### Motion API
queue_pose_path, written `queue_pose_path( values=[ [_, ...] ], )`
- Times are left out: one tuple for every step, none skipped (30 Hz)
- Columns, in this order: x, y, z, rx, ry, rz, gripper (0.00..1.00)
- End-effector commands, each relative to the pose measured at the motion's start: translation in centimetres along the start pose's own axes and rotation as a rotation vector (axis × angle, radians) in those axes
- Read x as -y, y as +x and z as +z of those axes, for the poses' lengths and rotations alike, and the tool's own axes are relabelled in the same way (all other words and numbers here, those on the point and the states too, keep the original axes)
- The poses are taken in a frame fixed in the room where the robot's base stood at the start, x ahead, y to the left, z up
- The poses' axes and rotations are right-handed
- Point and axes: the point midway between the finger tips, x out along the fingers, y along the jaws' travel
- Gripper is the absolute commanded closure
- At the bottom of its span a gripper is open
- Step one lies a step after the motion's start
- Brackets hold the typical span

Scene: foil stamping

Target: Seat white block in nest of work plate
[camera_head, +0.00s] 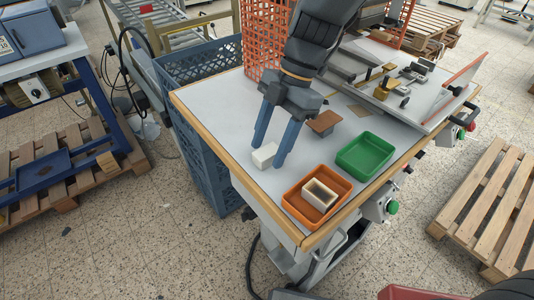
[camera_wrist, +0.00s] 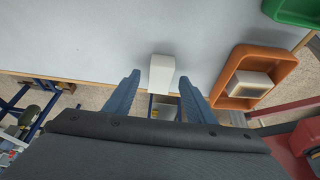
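A white block (camera_head: 264,155) stands on the grey table top near its front left edge. My gripper (camera_head: 268,155) is open, its two blue fingers pointing down at the block. In the wrist view the block (camera_wrist: 161,72) lies between the fingertips (camera_wrist: 160,78), with a gap showing on each side. A stamping fixture with grey rails and brass-coloured parts (camera_head: 381,92) stands at the back right of the table. I cannot make out the work plate's nest there. A small brown plate on a stand (camera_head: 324,122) is right of my gripper.
An orange tray (camera_head: 290,196) holds a white, open-topped box (camera_head: 320,194) at the table's front. A green tray (camera_head: 366,155) is behind it. A red-orange mesh crate (camera_head: 264,40) stands at the back. The table's left part is clear.

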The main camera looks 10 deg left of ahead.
Motion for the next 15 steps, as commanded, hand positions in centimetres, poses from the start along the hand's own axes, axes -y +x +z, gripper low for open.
queue_pose_path(
  values=[
    [0.0, -0.01, 0.01, 0.0, 0.0, 0.0, 0.57],
    [0.0, -0.01, 0.0, 0.0, 0.0, 0.0, 0.62],
    [0.0, -0.02, 0.0, 0.0, 0.0, 0.0, 0.69],
    [0.0, -0.02, 0.0, 0.0, 0.0, 0.0, 0.74],
    [0.0, -0.02, 0.0, 0.0, 0.0, 0.0, 0.79],
    [0.0, -0.02, 0.0, 0.0, 0.0, 0.0, 0.85],
    [0.0, -0.02, 0.0, 0.0, 0.0, 0.0, 0.91],
    [0.0, -0.02, 0.0, 0.0, 0.0, 0.0, 0.95],
    [0.0, -0.03, 0.0, 0.0, 0.0, 0.0, 0.95],
    [0.0, -0.03, 0.0, 0.0, 0.0, 0.0, 0.95],
    [0.0, -0.03, 0.0, 0.0, 0.0, 0.0, 0.95],
    [0.0, -0.04, 0.0, 0.0, 0.001, 0.0, 0.95],
    [0.0, -0.04, -0.01, 0.0, 0.001, 0.0, 0.95],
    [-0.01, -0.06, -0.01, 0.0, 0.0, 0.0, 0.95],
    [-0.02, -0.13, -0.04, 0.0, 0.0, 0.0, 0.95]
  ],
)
